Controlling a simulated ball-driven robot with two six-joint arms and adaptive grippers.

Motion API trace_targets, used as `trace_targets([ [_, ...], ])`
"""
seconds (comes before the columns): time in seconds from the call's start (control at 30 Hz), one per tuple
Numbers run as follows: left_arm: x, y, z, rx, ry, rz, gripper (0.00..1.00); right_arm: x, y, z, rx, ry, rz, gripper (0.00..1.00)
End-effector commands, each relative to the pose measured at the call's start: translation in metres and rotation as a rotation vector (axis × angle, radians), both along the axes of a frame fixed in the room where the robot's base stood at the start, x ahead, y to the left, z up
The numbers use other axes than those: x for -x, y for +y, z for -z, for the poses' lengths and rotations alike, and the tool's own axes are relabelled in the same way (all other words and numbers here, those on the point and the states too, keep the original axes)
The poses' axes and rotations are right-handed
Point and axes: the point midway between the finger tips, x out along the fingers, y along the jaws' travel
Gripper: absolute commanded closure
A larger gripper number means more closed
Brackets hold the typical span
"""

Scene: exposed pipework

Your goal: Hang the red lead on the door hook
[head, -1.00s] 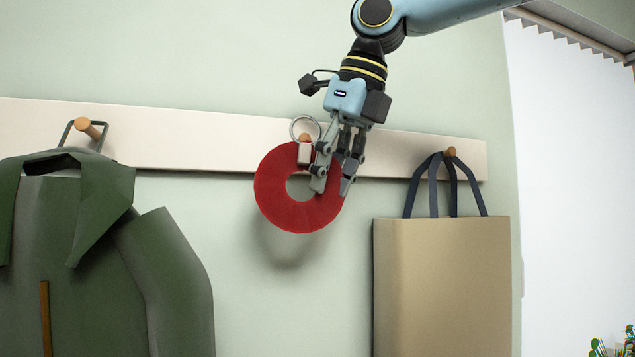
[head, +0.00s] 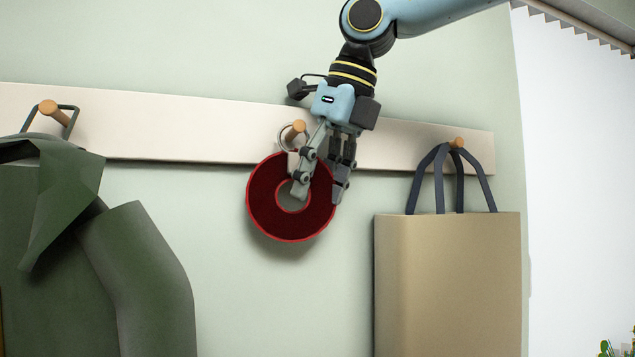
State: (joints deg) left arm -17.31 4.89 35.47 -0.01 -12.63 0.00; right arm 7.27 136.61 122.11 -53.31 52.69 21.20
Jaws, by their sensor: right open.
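The red lead (head: 264,205) is a flat round coil with a hole in its middle and a metal ring (head: 281,137) at its top. It is at the middle wooden hook (head: 297,129) of the pale rail. The ring appears to be around this hook, and the coil hangs below it against the wall. My right gripper (head: 318,196) comes down from above and is open. One finger is in front of the coil near its hole, the other at its right edge. The fingers hide part of the coil's upper right. My left gripper is not in view.
A green coat (head: 140,265) hangs from the left hook (head: 48,107). A tan bag (head: 447,285) with dark straps hangs from the right hook (head: 457,143). Bare wall (head: 225,300) lies between them below the coil.

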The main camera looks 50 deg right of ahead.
Motion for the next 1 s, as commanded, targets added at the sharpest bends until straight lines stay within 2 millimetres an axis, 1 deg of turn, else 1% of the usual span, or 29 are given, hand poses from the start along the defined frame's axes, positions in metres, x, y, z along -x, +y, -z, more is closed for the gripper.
trace_targets([
  [0.13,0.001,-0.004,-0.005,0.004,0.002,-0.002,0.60,0.000,0.000,-0.001,-0.001,0.001,0.000,0.53],
  [0.17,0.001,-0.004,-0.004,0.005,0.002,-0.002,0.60,0.001,0.000,-0.003,0.000,-0.003,0.001,0.53],
  [0.27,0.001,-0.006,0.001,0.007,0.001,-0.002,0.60,0.007,-0.001,-0.018,0.003,-0.006,0.002,0.53],
  [0.5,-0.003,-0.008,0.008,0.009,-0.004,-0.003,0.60,0.027,-0.003,-0.067,0.003,-0.005,0.002,0.53],
  [0.63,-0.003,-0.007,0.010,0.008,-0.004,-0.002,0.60,0.035,-0.004,-0.086,0.002,-0.003,0.003,0.53],
  [0.8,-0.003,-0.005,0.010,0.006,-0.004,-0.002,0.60,0.041,-0.004,-0.098,0.000,-0.002,0.000,0.53],
  [1.0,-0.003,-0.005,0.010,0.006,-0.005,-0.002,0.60,0.041,-0.003,-0.100,-0.001,0.000,0.000,0.53],
])
